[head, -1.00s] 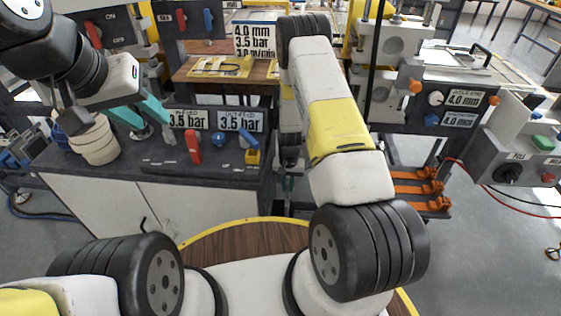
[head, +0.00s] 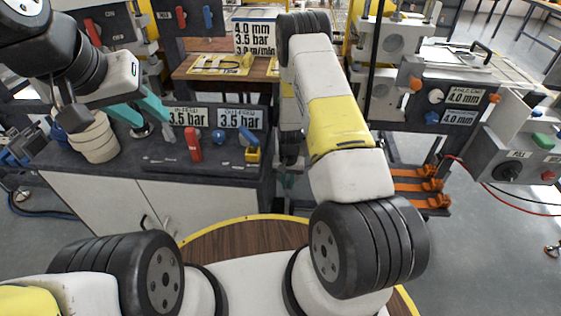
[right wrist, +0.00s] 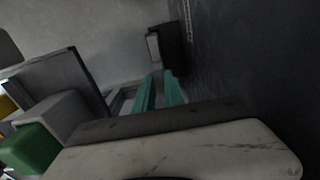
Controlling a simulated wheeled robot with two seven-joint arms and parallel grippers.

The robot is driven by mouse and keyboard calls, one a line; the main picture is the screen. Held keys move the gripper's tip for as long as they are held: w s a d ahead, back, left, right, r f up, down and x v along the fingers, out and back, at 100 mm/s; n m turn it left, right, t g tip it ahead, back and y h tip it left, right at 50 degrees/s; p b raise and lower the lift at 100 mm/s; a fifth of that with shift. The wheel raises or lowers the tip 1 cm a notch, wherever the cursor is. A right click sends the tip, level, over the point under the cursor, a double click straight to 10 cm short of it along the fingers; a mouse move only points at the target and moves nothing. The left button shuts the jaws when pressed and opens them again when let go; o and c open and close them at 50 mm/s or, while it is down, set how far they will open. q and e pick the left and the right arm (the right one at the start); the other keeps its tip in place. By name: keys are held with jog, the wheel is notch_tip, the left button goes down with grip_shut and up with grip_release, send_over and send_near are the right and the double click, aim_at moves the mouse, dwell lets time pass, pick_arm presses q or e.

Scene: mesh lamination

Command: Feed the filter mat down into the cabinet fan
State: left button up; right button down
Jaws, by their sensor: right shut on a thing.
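My left gripper (head: 144,110) is at the left in the head view. Its two teal fingers are apart, beside the pale round tubs and above the dark counter. A small dark block with a grey face (right wrist: 168,46) shows at the fingertips. I cannot tell what is held. I cannot make out the filter mat or the cabinet fan with certainty.
Pale tubs (head: 97,140) stand on the counter (head: 200,172), with red and blue valves and 3.5 bar signs. Orange clamps (head: 425,185) sit at right. A control box (head: 515,150) is further right. A dark surface (right wrist: 255,60) lies close beside the right gripper.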

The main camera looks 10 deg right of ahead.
jog(key=shift+f, duration=0.3)
dwell(0.4)
jog(key=shift+f, duration=5.5)
jog(key=c, duration=1.3)
grip_release()
jog(key=shift+c, duration=0.2)
